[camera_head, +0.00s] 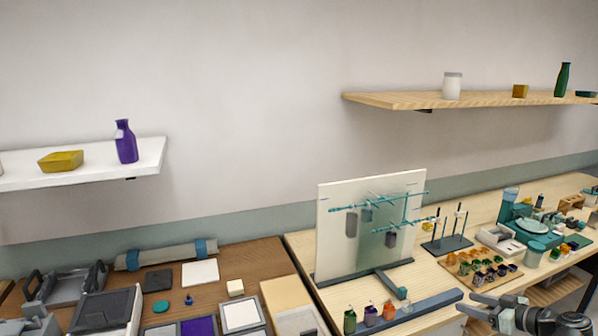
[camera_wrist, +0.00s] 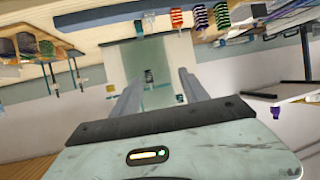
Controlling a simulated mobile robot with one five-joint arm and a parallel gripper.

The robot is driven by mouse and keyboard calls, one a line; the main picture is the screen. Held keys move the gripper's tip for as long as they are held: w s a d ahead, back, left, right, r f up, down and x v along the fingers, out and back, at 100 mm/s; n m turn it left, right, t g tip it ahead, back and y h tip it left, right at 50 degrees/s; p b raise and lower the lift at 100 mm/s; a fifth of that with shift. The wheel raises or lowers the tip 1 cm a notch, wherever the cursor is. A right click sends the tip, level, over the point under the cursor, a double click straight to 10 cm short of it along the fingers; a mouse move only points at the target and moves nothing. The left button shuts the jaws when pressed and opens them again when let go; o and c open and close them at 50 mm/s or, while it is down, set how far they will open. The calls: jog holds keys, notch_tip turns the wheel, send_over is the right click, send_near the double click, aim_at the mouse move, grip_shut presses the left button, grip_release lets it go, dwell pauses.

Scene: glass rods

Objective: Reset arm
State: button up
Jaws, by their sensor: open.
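My gripper (camera_head: 467,304) is at the lower right of the head view, just above the front part of the light wooden bench (camera_head: 440,285). Its jaws point left and are apart, with nothing seen between them. In the wrist view the two fingers of my gripper (camera_wrist: 160,88) stand apart and empty, with a pale panel beyond them. The head view shows that upright panel (camera_head: 336,235), with teal glass rods (camera_head: 372,203) on clamps in front of it, left of my gripper.
A black stand (camera_head: 447,243) is farther back. Shelves (camera_head: 415,101) hang on the wall.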

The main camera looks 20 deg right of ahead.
jog(key=w+a+f+n+g+y, duration=0.15)
jog(key=w+a, duration=0.35)
jog(key=a, duration=0.6)
jog(key=w+a+f+n+g+y, duration=0.1)
jog(key=w+a+n+g+y, duration=0.15)
jog(key=w+a, duration=0.6)
jog(key=w+a+f+n+g+y, duration=0.1)
jog(key=w+a+n+g, duration=0.15)
jog(key=a, duration=1.05)
jog(key=s+a+f+g+h, duration=0.2)
jog(key=s+a+f+g, duration=0.15)
jog(key=a, duration=0.75)
jog(key=s+a+f+g+h, duration=0.2)
jog(key=a+f, duration=0.3)
jog(key=a, duration=0.5)
jog(key=s+d+f+m+g+h, duration=0.1)
jog(key=s+d+f+m+h, duration=0.1)
jog(key=d+m+h, duration=0.2)
jog(key=d+m, duration=0.3)
jog(key=m, duration=0.2)
jog(key=shift+s+f+m+h, duration=0.3)
jog(key=shift+f+m+h, duration=0.05)
jog(key=shift+h, duration=0.05)
